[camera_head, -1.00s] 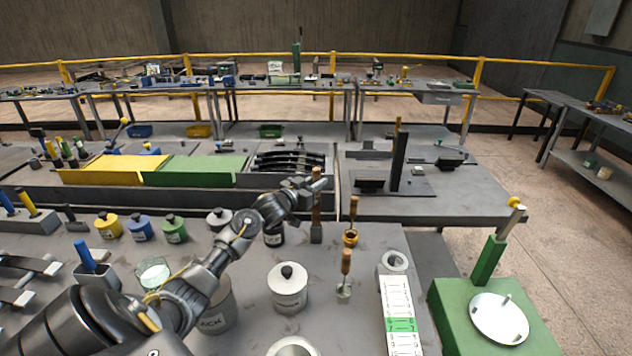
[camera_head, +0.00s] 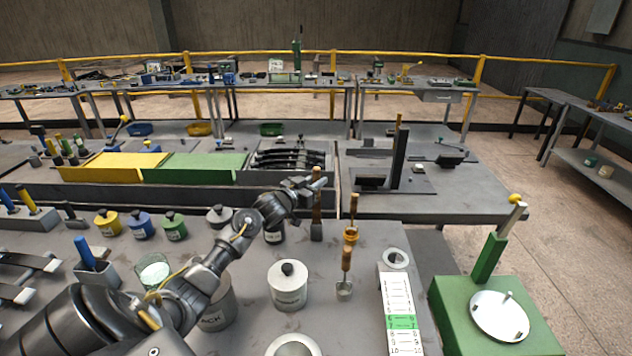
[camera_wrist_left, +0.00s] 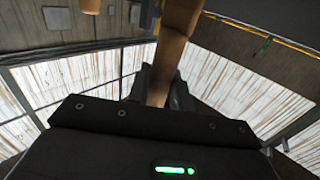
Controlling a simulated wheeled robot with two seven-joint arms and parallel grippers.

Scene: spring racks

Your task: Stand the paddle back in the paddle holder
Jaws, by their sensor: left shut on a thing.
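The paddle seems to be the long wooden-handled tool with a flat grey lower end (camera_head: 316,231), upright behind the front bench's middle. My left gripper (camera_head: 316,184) is shut around its wooden handle. In the left wrist view the wooden handle (camera_wrist_left: 170,50) runs between the two fingers (camera_wrist_left: 160,88), leaning slightly; its lower end is hidden there. I cannot tell whether the grey end touches the bench. I cannot clearly tell which thing is the paddle holder; a grey round open-topped piece (camera_head: 396,257) stands to the right. My right gripper is not in view.
Just right of the paddle stand a wooden-handled tool in a brass ring (camera_head: 350,236) and another with a metal cup (camera_head: 344,290). A white lidded jar (camera_head: 288,286) stands in front.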

